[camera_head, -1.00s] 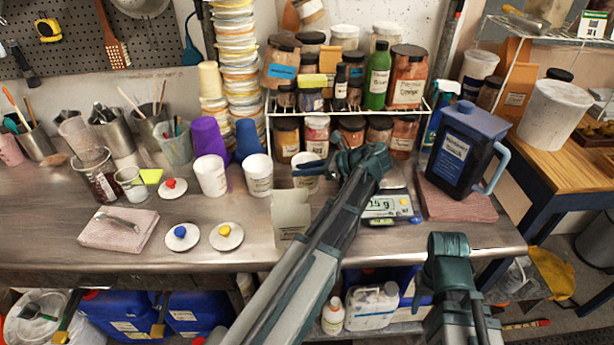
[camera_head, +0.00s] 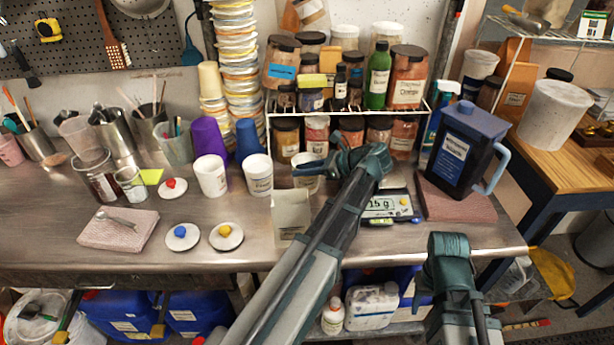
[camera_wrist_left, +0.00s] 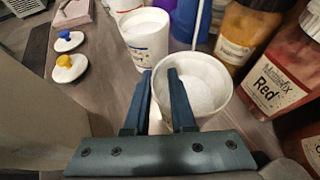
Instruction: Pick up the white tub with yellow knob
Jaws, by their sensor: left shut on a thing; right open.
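A white disc lid with a yellow knob (camera_head: 226,235) lies flat on the steel bench, and it also shows in the left wrist view (camera_wrist_left: 70,68). No tub in view carries a yellow knob. A white open tub (camera_wrist_left: 208,88) with white contents stands by the jar rack; in the head view it is mostly hidden by a beige box and my arm. My left gripper (camera_wrist_left: 158,88) is shut on this tub's near wall, a finger on each side. My right gripper (camera_head: 448,245) is open and empty in front of the bench edge; its fingertips are hard to see.
Two more white tubs (camera_head: 211,176) (camera_head: 258,176) stand left of the held one. Lids with blue (camera_head: 180,237) and red (camera_head: 172,188) knobs lie nearby. The beige box (camera_head: 291,215), scale (camera_head: 390,207) and dark blue pitcher (camera_head: 464,150) are close.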

